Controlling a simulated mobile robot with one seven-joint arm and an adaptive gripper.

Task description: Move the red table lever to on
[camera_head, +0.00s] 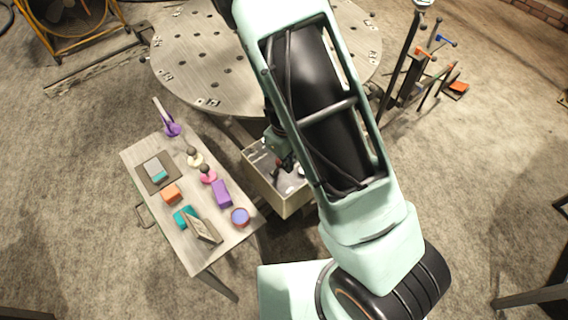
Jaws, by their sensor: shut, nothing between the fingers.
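A small dark-red part (279,166) shows at the open-topped box under my arm, beside my fingers. It may be the red lever, but it is too small and partly covered to tell its shape or position. My gripper (286,163) is shut and empty, pointing down over the box, close to the red part. I cannot tell whether they touch. My arm hides the right side of the box. The side table (136,156) to the left bears a purple lever-like piece (172,129) with a pale handle leaning up and left.
A large round perforated table (205,55) is behind. A tool stand (410,75) is at right.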

